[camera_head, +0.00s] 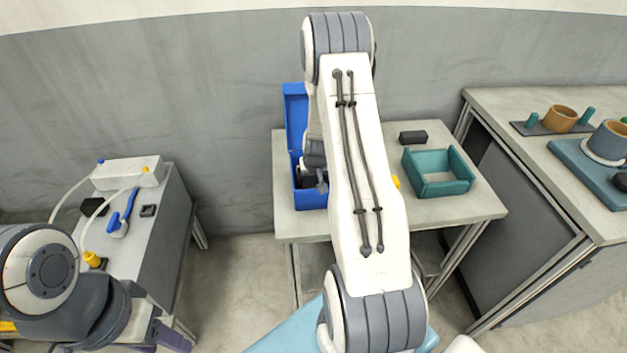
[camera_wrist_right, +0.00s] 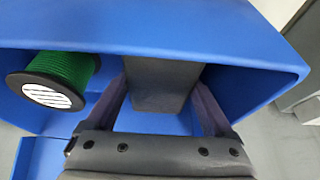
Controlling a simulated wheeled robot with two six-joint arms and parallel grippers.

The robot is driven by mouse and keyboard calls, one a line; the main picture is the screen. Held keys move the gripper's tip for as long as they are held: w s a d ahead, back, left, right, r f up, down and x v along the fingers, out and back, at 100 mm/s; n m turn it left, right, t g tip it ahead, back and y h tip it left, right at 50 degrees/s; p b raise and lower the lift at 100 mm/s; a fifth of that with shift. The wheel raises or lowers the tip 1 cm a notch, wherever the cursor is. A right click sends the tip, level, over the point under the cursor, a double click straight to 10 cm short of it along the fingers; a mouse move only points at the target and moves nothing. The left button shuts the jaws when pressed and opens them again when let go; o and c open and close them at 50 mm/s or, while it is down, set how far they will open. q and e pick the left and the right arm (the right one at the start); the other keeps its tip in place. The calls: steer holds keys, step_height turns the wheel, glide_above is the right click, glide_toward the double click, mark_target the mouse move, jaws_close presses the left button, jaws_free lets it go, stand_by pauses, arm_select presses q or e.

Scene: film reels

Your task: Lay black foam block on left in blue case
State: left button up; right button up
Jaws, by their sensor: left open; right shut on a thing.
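The blue case (camera_head: 311,200) stands open at the left of the middle table, its lid (camera_head: 296,108) raised at the back; its blue wall (camera_wrist_right: 210,32) fills much of the right wrist view. My right gripper (camera_head: 315,177) is at the case, partly hidden by my arm. In the wrist view its purple fingers are shut on a dark foam block (camera_wrist_right: 158,82), inside or just over the case; I cannot tell whether the block touches the floor. A green reel (camera_wrist_right: 75,68) is to the left of the block. My left gripper (camera_head: 165,335) is open, only partly visible at bottom left.
A teal open box (camera_head: 437,188) and another black block (camera_head: 413,138) are on the middle table. A left cart (camera_head: 140,235) carries a white device, blue-handled tool and dark blocks. The right counter (camera_head: 510,105) holds reels and pegs. My arm hides part of the middle table.

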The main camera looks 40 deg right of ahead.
steer(key=o, duration=1.1)
steer(key=shift+f, duration=0.1)
steer(key=shift+c, duration=0.2)
